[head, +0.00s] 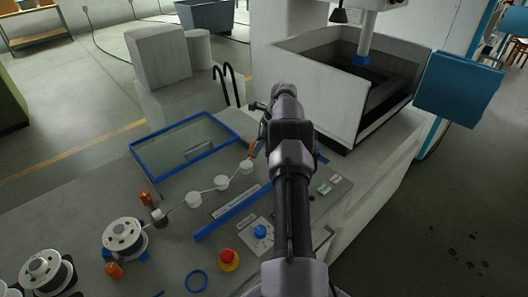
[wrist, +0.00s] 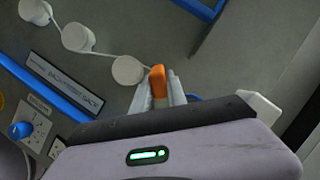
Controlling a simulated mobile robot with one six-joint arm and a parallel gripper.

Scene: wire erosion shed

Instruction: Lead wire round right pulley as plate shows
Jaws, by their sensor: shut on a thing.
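My gripper (wrist: 160,92) is shut on an orange tag (wrist: 158,80), which appears to be at the wire's end. In the head view my gripper (head: 256,149) is just beyond the right pulley, partly hidden by my arm. The right pulley (head: 246,168) is a white cylinder, also in the wrist view (wrist: 127,70), left of the tag. The middle pulley (head: 221,182) and left pulley (head: 194,200) stand in line with it. The thin pale wire (wrist: 102,52) runs along the pulleys towards the tag; its side at the right pulley is unclear. A lettered plate (wrist: 65,82) lies beside the pulleys.
A wire spool (head: 123,238) and a second spool (head: 47,274) stand at the left. A blue-framed glass panel (head: 185,142) lies behind the pulleys. A blue bar (head: 232,212), a red emergency button (head: 229,260) and a blue knob (head: 260,231) are nearer.

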